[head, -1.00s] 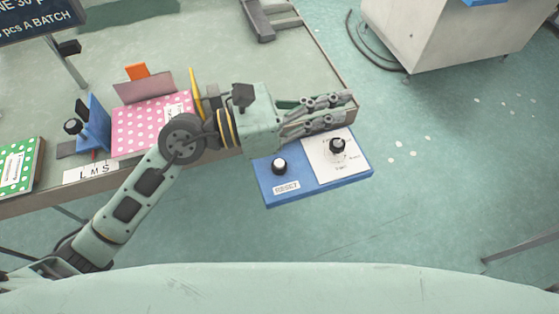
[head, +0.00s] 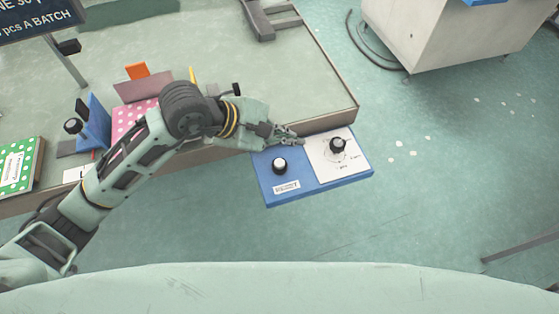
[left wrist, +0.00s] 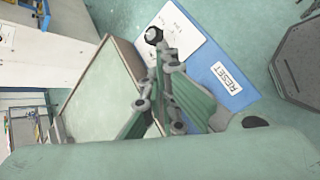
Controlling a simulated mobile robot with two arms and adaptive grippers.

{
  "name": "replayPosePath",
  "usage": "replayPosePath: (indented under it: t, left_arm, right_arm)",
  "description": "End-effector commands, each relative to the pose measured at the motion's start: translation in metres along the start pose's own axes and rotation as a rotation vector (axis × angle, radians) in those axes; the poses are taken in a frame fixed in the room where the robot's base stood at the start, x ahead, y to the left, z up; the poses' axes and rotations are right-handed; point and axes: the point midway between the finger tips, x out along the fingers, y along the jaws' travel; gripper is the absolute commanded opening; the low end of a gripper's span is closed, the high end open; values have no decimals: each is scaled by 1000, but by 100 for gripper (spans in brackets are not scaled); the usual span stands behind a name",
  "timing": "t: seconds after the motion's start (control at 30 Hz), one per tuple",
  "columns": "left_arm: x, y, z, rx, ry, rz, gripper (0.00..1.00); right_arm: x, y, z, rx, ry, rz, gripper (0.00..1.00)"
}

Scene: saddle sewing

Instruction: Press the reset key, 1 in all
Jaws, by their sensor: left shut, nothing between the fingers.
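The reset key (head: 279,165) is a round black button with a white top on a blue panel (head: 268,186). A white label (head: 286,187) below it in the head view is the RESET label, which reads clearly in the left wrist view (left wrist: 226,78). My left gripper (head: 298,141) is shut and empty, pointing right over the panel's far edge. In the head view its tips are above and right of the key, apart from it in the picture. In the left wrist view the gripper (left wrist: 170,90) seems to hide the key. My right gripper is not in view.
A black knob (head: 337,145) stands on a white plate (head: 325,173) at the panel's right; it also shows in the left wrist view (left wrist: 153,35). The table (head: 240,60) lies behind the panel, with folders and holders at its left. Open floor lies right of the panel.

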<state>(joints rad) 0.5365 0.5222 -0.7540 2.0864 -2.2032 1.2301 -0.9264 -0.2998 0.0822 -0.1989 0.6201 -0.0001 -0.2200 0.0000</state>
Motion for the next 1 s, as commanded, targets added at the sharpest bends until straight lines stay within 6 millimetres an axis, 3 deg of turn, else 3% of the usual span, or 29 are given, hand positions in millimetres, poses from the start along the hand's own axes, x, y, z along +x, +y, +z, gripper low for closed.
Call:
replayPosePath:
  t: [0.47, 0.6, 1.0]
  left_arm:
    - [43, -32, -30, -4, -2, -2, 0]
    - [55, -40, -40, 0, 0, 0, 0]
    - [58, -43, -42, -1, -1, 0, 0]
  right_arm:
    - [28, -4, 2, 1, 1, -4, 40]
    - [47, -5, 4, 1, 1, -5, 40]
    - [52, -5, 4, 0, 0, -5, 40]
